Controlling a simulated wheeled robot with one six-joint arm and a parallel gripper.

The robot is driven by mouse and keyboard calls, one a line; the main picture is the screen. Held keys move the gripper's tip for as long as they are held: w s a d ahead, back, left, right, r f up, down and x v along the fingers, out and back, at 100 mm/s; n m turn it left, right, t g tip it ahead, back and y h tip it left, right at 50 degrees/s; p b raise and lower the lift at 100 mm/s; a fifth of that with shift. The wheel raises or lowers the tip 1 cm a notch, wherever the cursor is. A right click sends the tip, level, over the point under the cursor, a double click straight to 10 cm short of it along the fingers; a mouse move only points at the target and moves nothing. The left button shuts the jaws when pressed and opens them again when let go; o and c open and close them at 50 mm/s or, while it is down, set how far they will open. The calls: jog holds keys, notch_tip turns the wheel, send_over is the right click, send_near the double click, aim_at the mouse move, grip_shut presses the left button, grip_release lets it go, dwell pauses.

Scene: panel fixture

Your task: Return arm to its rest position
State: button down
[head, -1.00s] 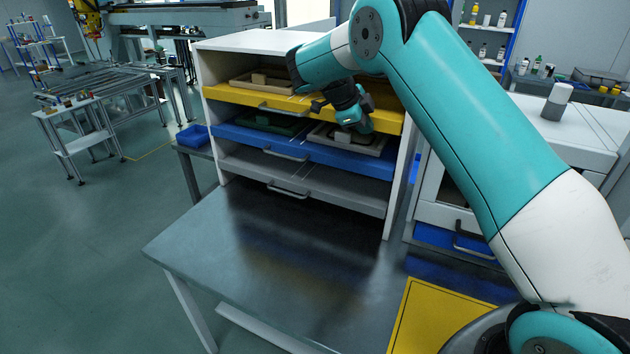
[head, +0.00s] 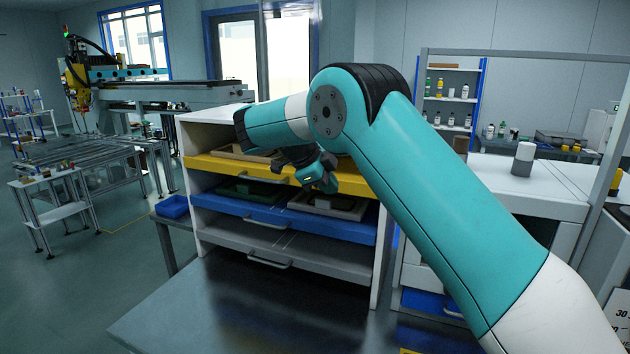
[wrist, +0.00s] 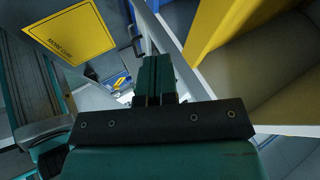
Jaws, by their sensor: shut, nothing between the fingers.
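My gripper (head: 318,178) is in front of the white cabinet (head: 215,112), close to the front edge of its yellow drawer (head: 225,168) and above the blue drawer (head: 235,210). I cannot tell whether it touches either one. The arm is bent, with its elbow raised and its forearm across the cabinet's upper right part. In the wrist view my gripper (wrist: 155,80) has its fingers together with nothing between them. A yellow panel (wrist: 70,32) shows at the upper left there, and a yellow drawer edge lies close on the right.
A tray (head: 330,204) sits at the right of the blue drawer, with a green tray (head: 245,190) to its left. A grey drawer (head: 300,257) is below. The dark table (head: 170,320) in front is clear. A blue bin (head: 172,207) stands at the left.

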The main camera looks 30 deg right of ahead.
jog(key=s+a+r+n+t+y, duration=0.2)
jog(key=a+r+n, duration=0.35)
jog(key=n, duration=0.35)
jog(key=s+a+f+n+y+b, duration=0.1)
jog(key=s+a+f+n+y, duration=0.1)
jog(key=s+a+n, duration=0.3)
jog(key=s+a+f+n+g+y+b, duration=0.1)
jog(key=s+a+n+y, duration=0.3)
jog(key=s+n, duration=0.7)
jog(key=s+a+f+n+g+y+b, duration=0.1)
jog(key=s+a+f+n+y, duration=0.2)
jog(key=s+n, duration=0.5)
jog(key=s+a+f, duration=0.1)
jog(key=s+a, duration=0.1)
jog(key=s, duration=0.8)
jog(key=shift+s+a+n+y, duration=0.2)
jog(key=shift+a+n+y, duration=0.1)
jog(key=shift+a, duration=0.1)
